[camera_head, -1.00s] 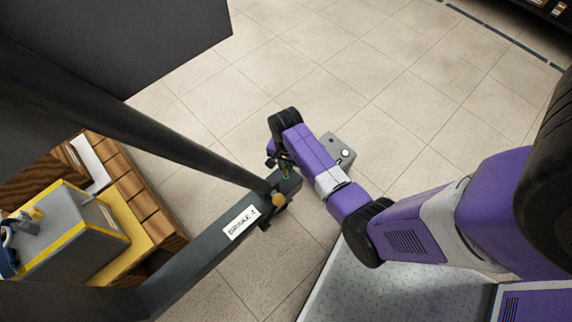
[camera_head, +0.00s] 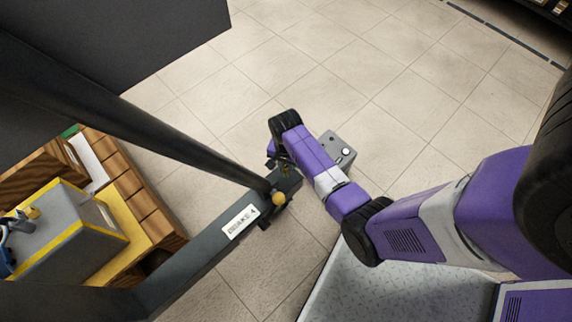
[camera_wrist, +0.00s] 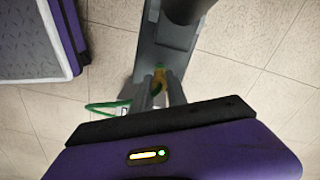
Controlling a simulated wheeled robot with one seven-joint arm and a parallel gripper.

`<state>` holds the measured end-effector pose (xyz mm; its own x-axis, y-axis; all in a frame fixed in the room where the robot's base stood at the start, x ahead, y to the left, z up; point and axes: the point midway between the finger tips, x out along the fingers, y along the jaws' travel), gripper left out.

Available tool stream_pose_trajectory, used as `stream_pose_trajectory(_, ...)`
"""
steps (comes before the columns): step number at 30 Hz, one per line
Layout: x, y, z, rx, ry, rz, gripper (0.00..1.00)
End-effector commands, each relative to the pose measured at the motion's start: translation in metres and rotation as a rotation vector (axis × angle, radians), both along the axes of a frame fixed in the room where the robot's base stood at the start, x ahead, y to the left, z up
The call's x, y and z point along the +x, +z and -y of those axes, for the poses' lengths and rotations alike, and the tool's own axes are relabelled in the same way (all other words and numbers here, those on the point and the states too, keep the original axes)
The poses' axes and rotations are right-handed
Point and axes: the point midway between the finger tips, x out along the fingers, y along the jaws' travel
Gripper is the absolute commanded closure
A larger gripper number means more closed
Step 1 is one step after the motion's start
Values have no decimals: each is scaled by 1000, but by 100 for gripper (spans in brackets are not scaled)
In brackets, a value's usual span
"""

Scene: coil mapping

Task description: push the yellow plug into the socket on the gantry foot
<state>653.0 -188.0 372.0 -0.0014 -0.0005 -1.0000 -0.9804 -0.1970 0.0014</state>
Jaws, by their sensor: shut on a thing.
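The gantry foot (camera_head: 190,258) is a dark grey beam with a white label reading BRAKE 4. My gripper (camera_head: 279,163) is over its far end, partly hidden by my own wrist. A green loop (camera_wrist: 105,108) shows left of the fingers. The socket is hidden, so I cannot tell how deep the plug sits.
A slanted dark gantry post (camera_head: 130,125) rises close to my gripper. A grey box with yellow edges (camera_head: 65,228) stands on wooden crates at left. A small grey box (camera_head: 337,150) is right of my wrist. Floor beyond is clear.

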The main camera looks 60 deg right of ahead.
Motion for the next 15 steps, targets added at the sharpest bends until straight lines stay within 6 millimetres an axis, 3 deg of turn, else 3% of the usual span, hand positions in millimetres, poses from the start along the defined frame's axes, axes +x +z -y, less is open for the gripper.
stream_pose_trajectory(15, 0, -6, 0, 0, 0, 0, 100)
